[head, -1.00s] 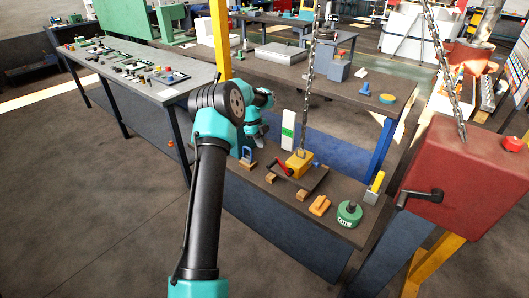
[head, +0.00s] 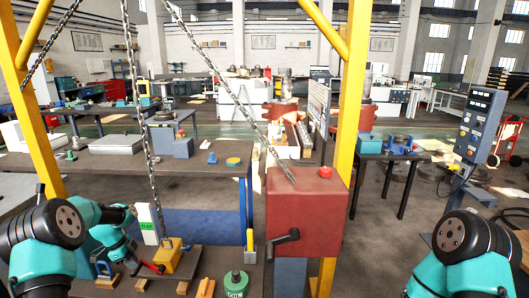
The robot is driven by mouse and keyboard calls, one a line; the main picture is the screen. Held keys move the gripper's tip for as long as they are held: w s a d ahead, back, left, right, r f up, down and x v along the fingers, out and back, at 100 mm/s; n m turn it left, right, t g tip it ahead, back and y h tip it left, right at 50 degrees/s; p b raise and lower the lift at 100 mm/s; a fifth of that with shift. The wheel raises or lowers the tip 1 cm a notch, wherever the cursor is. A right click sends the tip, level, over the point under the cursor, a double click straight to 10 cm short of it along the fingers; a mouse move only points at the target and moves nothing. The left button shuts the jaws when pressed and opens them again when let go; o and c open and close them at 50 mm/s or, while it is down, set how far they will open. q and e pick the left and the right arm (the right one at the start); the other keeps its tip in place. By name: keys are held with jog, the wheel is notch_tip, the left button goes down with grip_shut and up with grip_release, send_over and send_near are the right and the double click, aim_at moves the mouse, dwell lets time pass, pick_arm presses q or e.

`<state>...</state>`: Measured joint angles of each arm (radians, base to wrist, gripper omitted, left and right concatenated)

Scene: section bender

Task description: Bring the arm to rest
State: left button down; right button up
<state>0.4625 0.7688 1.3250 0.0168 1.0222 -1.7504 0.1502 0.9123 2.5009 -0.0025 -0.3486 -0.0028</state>
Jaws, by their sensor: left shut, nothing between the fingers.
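My left arm (head: 45,240) comes in at the lower left, teal and black, bent over the near bench. My left gripper (head: 125,260) is at the end of it, small and partly hidden by the wrist, pointing down left of the yellow block (head: 174,260) that hangs on the chain. It looks shut, with nothing seen in it. My right arm (head: 462,240) shows at the lower right only as a teal and black joint; its gripper is outside the picture.
The near bench holds a red-handled lever (head: 150,267), a green round weight (head: 236,283), an orange block (head: 206,287) and a white-green box (head: 147,218). A red crank box (head: 305,205) and yellow post (head: 350,110) stand between my arms. A control panel (head: 478,125) stands right.

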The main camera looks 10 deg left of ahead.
pick_arm(q)
jog(key=s+d+f+n, duration=0.4)
jog(key=d+f, duration=0.3)
jog(key=d, duration=0.3)
jog(key=s+d+f+n, duration=0.45)
jog(key=d+f, duration=0.35)
jog(key=d, duration=0.3)
jog(key=s+d+f+n, duration=0.1)
jog(key=s+d+n, duration=0.3)
jog(key=s, duration=0.5)
jog(key=s+d+n, duration=0.4)
jog(key=s+d, duration=0.4)
jog(key=shift+s+f, duration=0.35)
jog(key=shift+f, duration=0.05)
